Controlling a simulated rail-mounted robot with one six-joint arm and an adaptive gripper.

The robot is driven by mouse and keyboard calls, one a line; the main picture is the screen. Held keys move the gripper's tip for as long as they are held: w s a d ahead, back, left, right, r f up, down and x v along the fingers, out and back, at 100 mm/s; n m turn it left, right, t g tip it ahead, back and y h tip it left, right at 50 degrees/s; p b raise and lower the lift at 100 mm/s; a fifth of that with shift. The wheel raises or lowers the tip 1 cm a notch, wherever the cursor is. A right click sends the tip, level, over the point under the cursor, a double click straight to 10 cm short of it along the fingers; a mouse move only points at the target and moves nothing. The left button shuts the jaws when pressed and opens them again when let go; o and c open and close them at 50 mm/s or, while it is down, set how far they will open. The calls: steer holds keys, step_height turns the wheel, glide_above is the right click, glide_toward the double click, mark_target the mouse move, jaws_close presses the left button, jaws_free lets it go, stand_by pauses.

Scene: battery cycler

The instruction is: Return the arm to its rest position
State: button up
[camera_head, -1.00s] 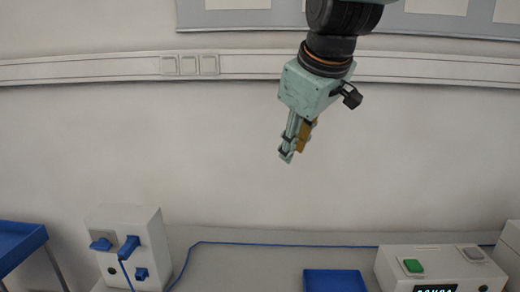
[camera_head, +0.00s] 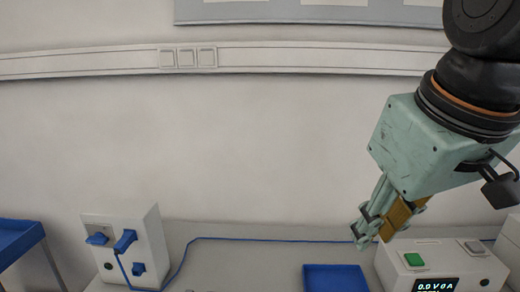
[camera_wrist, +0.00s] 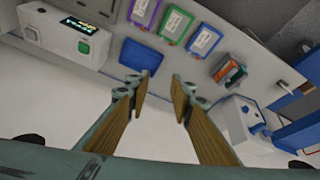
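My gripper (camera_head: 372,238) hangs from the arm at the right of the head view, fingers pointing down and to the left. It is in the air, in front of the left side of the white box with the display. In the wrist view, the two fingers of my gripper (camera_wrist: 158,92) stand apart with nothing between them. The floor or bench far below shows through the gap. Part of the arm is cut off by the right edge of the head view.
A white display box (camera_head: 458,268) with a green button stands at the right, beside a blue tray (camera_head: 335,280). A white block with blue plugs (camera_head: 150,245) stands at the left. A blue cable (camera_head: 270,240) runs along the bench. Purple, green and blue-framed items (camera_wrist: 203,40) show in the wrist view.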

steer(key=s+d+f+m, duration=0.1)
steer(key=s+f, duration=0.2)
steer(key=s, duration=0.2)
steer(key=s+d+f+m+b, duration=0.1)
steer(key=s+f+m, duration=0.1)
steer(key=s, duration=0.4)
steer(key=shift+s+d+f+g, duration=0.15)
steer(key=shift+d+f+g, duration=0.1)
steer(key=shift+f+g, duration=0.15)
steer(key=shift+a, duration=0.15)
